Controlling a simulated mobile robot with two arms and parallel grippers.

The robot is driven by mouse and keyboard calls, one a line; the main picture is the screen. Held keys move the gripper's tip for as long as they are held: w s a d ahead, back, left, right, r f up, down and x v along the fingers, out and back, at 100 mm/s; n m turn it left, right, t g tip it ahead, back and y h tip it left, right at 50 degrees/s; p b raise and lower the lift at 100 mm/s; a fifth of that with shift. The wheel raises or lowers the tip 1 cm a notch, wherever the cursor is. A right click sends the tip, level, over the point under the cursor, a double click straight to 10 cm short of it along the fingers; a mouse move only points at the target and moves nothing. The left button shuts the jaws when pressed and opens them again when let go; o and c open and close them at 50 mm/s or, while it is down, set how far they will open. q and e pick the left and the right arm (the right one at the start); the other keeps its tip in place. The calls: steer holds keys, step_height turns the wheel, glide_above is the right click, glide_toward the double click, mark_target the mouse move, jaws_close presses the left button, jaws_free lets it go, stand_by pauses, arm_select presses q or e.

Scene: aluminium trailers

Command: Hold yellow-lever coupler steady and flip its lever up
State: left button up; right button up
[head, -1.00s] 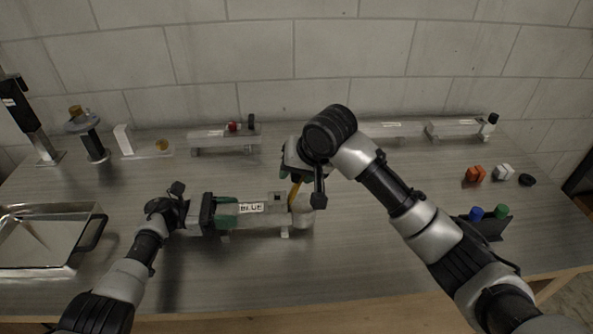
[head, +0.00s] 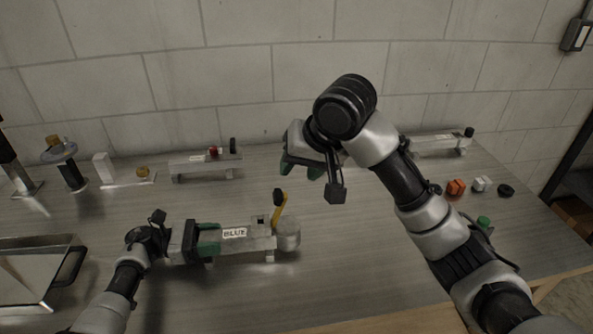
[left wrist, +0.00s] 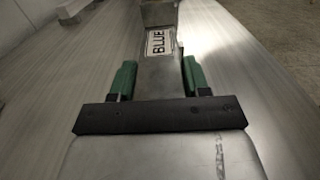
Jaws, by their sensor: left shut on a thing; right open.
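The coupler (head: 258,239) is a grey metal bar on short feet with a white "BLUE" label and a rounded right end. Its yellow lever (head: 280,208) has a dark tip and points up, leaning slightly right. My left gripper (head: 208,240) is shut on the left part of the coupler body. In the left wrist view its green fingers (left wrist: 157,78) lie on both sides of the coupler body (left wrist: 158,15). My right gripper (head: 303,172) is open and empty, above and behind the lever, apart from it. Its fingers are partly hidden by its own wrist.
Other metal couplers (head: 190,168) (head: 437,144) stand along the back. A metal tray (head: 22,275) with a black handle is at the left. The table front is clear.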

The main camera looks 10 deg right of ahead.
arm_select(q)
steer(key=o, duration=1.2)
steer(key=shift+a, duration=0.1)
